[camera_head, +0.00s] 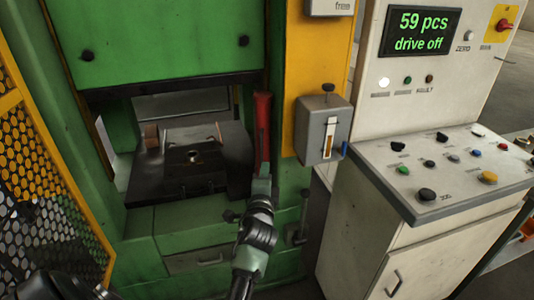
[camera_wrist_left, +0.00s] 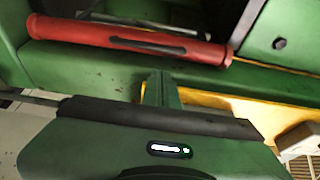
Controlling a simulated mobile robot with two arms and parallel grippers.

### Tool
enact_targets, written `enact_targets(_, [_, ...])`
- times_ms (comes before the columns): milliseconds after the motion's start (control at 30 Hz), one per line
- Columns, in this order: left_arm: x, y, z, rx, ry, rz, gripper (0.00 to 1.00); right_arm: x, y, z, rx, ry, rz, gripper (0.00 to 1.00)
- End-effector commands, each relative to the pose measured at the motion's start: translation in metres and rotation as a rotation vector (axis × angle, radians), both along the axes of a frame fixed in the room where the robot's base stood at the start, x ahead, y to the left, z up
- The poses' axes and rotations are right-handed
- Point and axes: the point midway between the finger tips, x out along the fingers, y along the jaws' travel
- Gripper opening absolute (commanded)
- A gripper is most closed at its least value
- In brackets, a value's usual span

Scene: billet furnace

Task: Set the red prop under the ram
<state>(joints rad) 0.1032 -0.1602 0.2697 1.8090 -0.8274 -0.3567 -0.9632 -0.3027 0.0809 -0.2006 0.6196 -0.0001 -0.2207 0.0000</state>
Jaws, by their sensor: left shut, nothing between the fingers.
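The red prop (camera_head: 262,128) stands upright at the right side of the press opening, close to the green frame. In the left wrist view the red prop (camera_wrist_left: 130,40) lies across the top of the picture, with a dark handle bar along it. My left gripper (camera_head: 262,180) is just below the prop's lower end in the head view. Its fingers (camera_wrist_left: 160,88) are shut and empty, with the prop beyond their tips. The large green block (camera_head: 165,40) over the opening looks like the ram. Below it is the dark press bed (camera_head: 190,185). My right gripper is not in view.
A grey switch box (camera_head: 322,130) sits on the yellow column right of the prop. A control desk (camera_head: 440,170) with several buttons stands at the right; its display (camera_head: 420,32) reads "drive off". A yellow mesh guard (camera_head: 40,170) is at the left. Space under the block is open.

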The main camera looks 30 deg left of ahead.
Motion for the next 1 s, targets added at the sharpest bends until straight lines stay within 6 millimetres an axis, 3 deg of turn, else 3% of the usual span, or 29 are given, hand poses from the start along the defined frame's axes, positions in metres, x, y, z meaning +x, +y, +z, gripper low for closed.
enact_targets(500, [0.072,0.041,0.0,-0.001,0.0,0.0,0.0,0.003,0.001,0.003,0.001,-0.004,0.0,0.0])
enact_targets(1000, [0.08,0.046,0.0,-0.001,0.0,0.0,0.0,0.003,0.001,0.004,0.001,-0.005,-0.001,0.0])
